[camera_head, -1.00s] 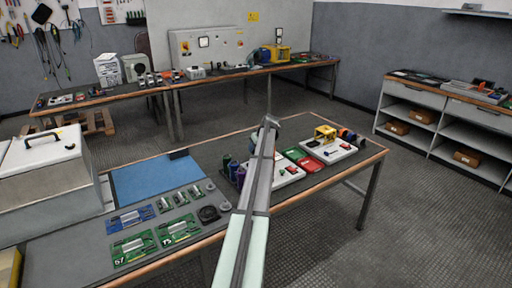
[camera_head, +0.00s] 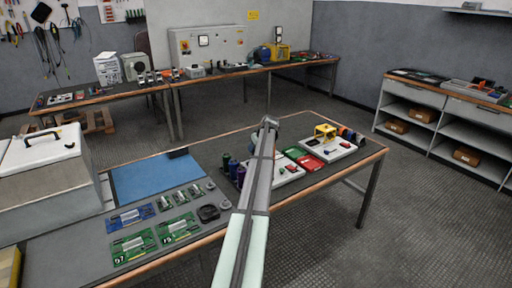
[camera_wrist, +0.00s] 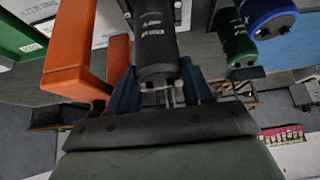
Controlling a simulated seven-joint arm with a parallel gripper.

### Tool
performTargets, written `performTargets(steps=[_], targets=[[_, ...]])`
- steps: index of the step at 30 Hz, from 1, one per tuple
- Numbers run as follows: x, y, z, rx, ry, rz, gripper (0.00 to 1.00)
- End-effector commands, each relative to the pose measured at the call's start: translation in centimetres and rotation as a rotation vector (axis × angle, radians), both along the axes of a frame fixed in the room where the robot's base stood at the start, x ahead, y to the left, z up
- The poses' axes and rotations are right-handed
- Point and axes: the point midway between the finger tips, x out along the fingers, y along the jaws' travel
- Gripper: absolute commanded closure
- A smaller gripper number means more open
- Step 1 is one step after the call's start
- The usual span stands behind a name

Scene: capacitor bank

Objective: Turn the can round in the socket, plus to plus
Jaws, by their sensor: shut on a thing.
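A dark grey can (camera_wrist: 155,40) with white print is between the blue fingers of my gripper (camera_wrist: 158,92) in the wrist view. The gripper is shut on it. Two small metal terminals (camera_wrist: 170,96) show at the can's near end. Its plus mark cannot be made out, and I cannot tell whether the can touches a socket. A green can (camera_wrist: 238,42) and a blue can (camera_wrist: 268,16) are to its right, apart from the gripper. In the head view my arm hides the gripper and the held can.
An orange bracket-like piece (camera_wrist: 75,45) is close left of the gripper in the wrist view. In the head view, a purple can (camera_head: 241,177) and a green tray (camera_head: 295,153) flank my arm.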

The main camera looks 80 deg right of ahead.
Motion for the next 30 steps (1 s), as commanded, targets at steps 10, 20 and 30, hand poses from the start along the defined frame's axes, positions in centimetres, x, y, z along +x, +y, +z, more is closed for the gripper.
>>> performTargets(steps=[10, 20, 30], targets=[[0.01, -0.01, 0.02, -0.001, -0.001, 0.000, 1.00], [0.00, 0.00, -0.49, -0.001, -0.001, 0.000, 1.00], [-0.01, 0.01, -0.58, -0.001, -0.001, 0.000, 1.00]])
